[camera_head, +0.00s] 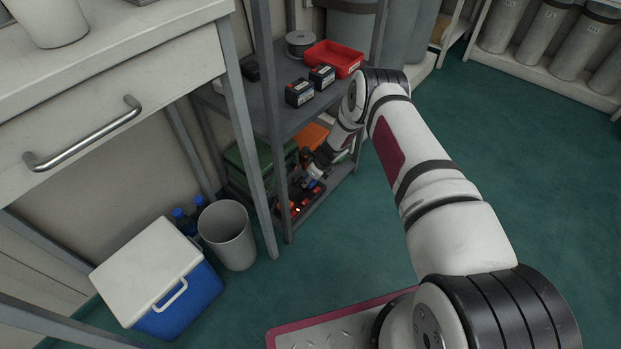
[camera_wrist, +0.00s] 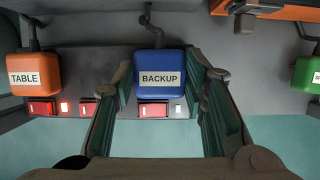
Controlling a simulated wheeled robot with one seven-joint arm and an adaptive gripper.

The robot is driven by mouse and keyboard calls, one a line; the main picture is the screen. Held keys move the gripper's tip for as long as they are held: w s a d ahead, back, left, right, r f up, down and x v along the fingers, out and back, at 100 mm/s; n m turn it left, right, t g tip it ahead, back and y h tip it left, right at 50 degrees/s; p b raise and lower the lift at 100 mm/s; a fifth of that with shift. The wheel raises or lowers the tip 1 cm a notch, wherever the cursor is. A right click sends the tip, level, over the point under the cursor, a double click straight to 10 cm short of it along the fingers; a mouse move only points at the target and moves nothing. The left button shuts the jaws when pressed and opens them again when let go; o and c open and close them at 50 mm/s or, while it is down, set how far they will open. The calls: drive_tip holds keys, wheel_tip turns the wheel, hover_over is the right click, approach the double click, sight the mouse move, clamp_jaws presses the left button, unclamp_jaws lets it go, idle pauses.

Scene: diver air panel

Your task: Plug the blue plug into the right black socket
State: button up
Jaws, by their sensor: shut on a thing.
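The blue plug (camera_wrist: 160,68), labelled BACKUP, sits between the two fingers of my gripper (camera_wrist: 160,85) in the wrist view, its dark cord rising behind it. My gripper is shut on it. In the head view my gripper (camera_head: 319,163) is low in the shelf unit, with a small blue patch of the plug (camera_head: 311,185) just below it. The plug is over a grey strip (camera_wrist: 110,65) with red switches. I cannot tell whether it is seated or held just clear. The right black socket cannot be made out in either view.
An orange plug (camera_wrist: 37,74) labelled TABLE is left of the blue plug, and a green plug (camera_wrist: 308,75) is at the right edge. A green box (camera_head: 262,160) and an orange box (camera_head: 310,135) stand near my gripper. A shelf post (camera_head: 276,130) stands close by on the left.

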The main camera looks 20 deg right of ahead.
drive_tip(key=shift+f, duration=0.2)
idle(0.5)
drive_tip(key=o, duration=1.4)
drive_tip(key=v, duration=1.2)
drive_tip(key=shift+s+f, duration=0.1)
